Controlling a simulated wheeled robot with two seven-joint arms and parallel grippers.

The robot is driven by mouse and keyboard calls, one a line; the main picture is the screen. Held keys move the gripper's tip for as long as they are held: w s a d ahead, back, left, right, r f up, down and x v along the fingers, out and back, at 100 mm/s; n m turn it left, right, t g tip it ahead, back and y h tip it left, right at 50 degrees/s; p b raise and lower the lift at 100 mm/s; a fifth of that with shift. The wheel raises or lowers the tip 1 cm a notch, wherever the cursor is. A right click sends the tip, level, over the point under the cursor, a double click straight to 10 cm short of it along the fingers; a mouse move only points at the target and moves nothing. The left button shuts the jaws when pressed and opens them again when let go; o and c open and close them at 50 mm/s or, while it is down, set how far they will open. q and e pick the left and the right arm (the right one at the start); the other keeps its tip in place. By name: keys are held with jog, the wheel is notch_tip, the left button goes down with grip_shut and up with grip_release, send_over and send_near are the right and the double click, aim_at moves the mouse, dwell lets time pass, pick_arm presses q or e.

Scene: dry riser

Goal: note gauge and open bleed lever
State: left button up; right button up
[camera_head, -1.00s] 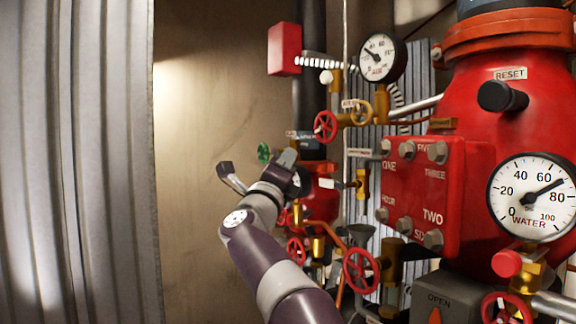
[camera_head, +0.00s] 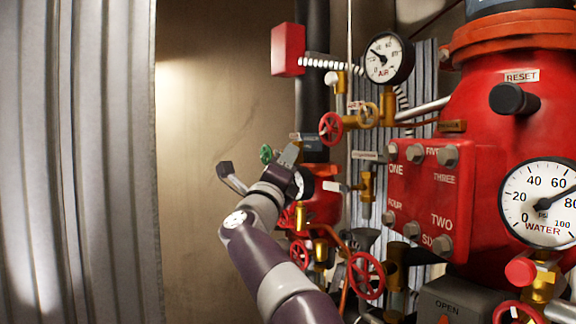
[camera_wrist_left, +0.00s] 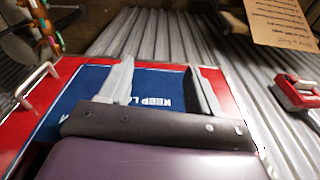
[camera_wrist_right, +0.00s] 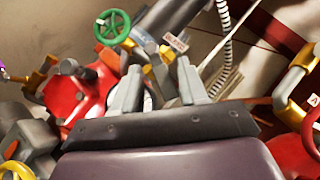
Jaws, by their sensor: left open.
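The air gauge (camera_head: 388,58) is high at centre right, its needle pointing up and left. The water gauge (camera_head: 540,203) is at the right edge, its needle pointing up and right near 70. A pale lever (camera_head: 337,187) sticks out left from a brass valve (camera_head: 368,183); I cannot tell whether this is the bleed lever. My right gripper (camera_head: 290,155) is left of it, in front of a small dial (camera_head: 304,182) it partly hides. In the right wrist view its fingers (camera_wrist_right: 160,75) are apart, nothing clearly held. My left gripper (camera_wrist_left: 160,70) is open and empty, above a blue sign (camera_wrist_left: 150,115).
A red bolted plate (camera_head: 425,190) and red riser body (camera_head: 480,120) fill the right. Red handwheels (camera_head: 365,275) and a green handwheel (camera_wrist_right: 112,26) crowd around my right gripper. Corrugated metal (camera_head: 75,160) stands at left. Bare wall (camera_head: 200,120) is open between.

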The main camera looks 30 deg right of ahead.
jog(key=shift+w+a+f, duration=0.1)
jog(key=shift+w+f, duration=0.05)
jog(key=shift+w, duration=0.05)
jog(key=shift+s+f, duration=0.2)
jog(key=shift+s, duration=0.05)
jog(key=b+v, duration=0.8)
jog(key=v, duration=0.4)
jog(key=shift+a, duration=0.2)
jog(key=shift+w+r, duration=0.1)
jog(key=shift+r, duration=0.1)
